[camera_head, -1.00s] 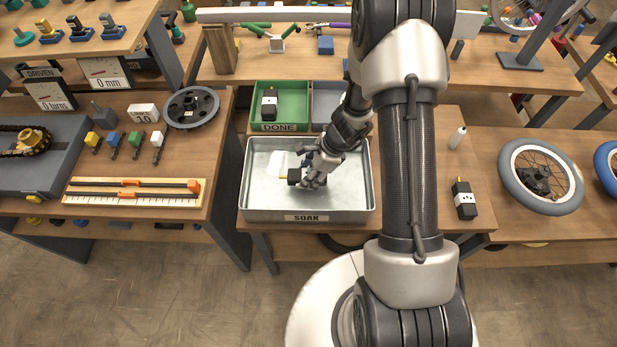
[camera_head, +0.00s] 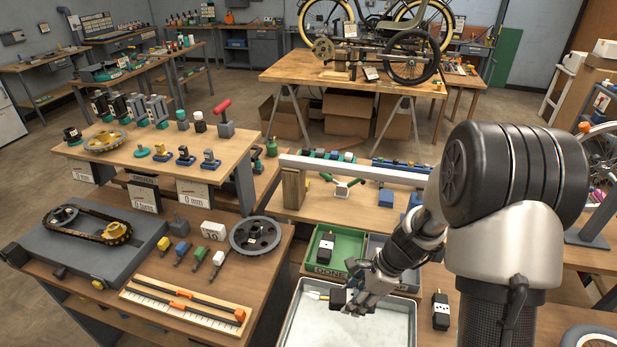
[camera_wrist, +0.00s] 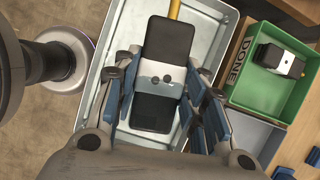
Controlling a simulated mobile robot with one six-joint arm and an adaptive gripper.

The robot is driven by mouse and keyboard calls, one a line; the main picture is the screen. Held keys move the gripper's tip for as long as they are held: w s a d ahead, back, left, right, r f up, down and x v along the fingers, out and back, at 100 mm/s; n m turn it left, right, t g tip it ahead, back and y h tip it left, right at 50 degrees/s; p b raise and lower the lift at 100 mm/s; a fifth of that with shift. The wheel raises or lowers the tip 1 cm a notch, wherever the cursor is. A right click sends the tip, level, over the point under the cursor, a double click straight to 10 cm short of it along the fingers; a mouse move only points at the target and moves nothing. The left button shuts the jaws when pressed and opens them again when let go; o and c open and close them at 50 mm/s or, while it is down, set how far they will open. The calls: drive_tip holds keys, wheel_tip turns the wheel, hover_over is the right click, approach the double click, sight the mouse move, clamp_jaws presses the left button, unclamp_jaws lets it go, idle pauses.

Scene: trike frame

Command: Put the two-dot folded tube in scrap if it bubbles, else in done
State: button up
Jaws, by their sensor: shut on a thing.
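My gripper (camera_head: 352,300) is shut on a black folded tube (camera_wrist: 165,45). The tube has a pale band with two dark dots and a yellow stem at its far end. It is in or just over the metal soak tray (camera_head: 283,335); I cannot tell how deep. I make out no clear bubbles around it. The green done bin (camera_head: 312,248) is behind the tray and shows at right in the wrist view (camera_wrist: 240,88). It holds another black tube with a pale band (camera_wrist: 280,60). A grey bin (camera_wrist: 240,130) adjoins it; its label is not visible.
Another black tube with a dotted pale label (camera_head: 440,312) stands on the bench right of the tray. A pale beam (camera_head: 350,168) on a wooden block (camera_head: 293,188) spans behind the bins. The left bench (camera_head: 210,290) holds a chain rig and tools.

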sight(346, 302)
drive_tip(key=a+n+g, duration=0.1)
drive_tip(key=n, duration=0.2)
drive_tip(key=n+g, duration=0.1)
drive_tip(key=n, duration=0.2)
drive_tip(key=s+a+r+n+g+h+b, duration=0.1)
drive_tip(key=n, duration=0.3)
drive_tip(key=shift+a+r+g, duration=0.1)
drive_tip(key=shift+a+g, duration=0.2)
drive_tip(key=n, duration=0.2)
drive_tip(key=n+h, duration=0.1)
drive_tip(key=shift+s+d+r+g, duration=0.15)
drive_tip(key=shift+r+g, duration=0.1)
drive_tip(key=shift+g, duration=0.15)
drive_tip(key=n, duration=0.2)
drive_tip(key=d+r+n+h, duration=0.1)
drive_tip(key=n, duration=0.1)
drive_tip(key=shift+s+d+r+n+g+h+b, duration=0.2)
drive_tip(key=shift+n+g+h+b, duration=0.1)
drive_tip(key=shift+g, duration=0.1)
drive_tip(key=shift+d+r+n+h, duration=0.4)
drive_tip(key=shift+d+n+h, duration=0.15)
drive_tip(key=shift+n, duration=0.65)
